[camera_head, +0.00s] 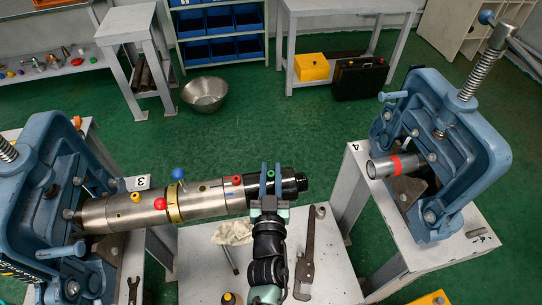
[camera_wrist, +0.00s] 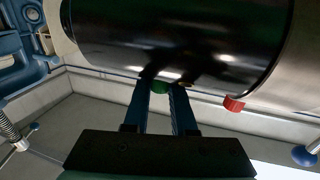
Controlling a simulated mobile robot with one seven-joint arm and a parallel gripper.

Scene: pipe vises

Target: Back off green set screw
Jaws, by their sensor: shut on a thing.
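The green set screw (camera_head: 271,174) sits on the black end section (camera_head: 290,184) of the pipe assembly. It also shows in the wrist view (camera_wrist: 160,88) against the black cylinder (camera_wrist: 180,40), between my fingertips. My gripper (camera_head: 270,168) reaches over the black section from the front, and its two blue fingers close in around the green screw in the wrist view (camera_wrist: 160,92). It is shut on the screw. The fingers partly cover the screw, so its depth in the hole cannot be told.
A red screw (camera_head: 236,180) is just left of my gripper. Further left are a blue-headed screw (camera_head: 178,174), another red screw (camera_head: 160,203) and a yellow one (camera_head: 135,197). The left blue vise (camera_head: 40,195) holds the pipe.

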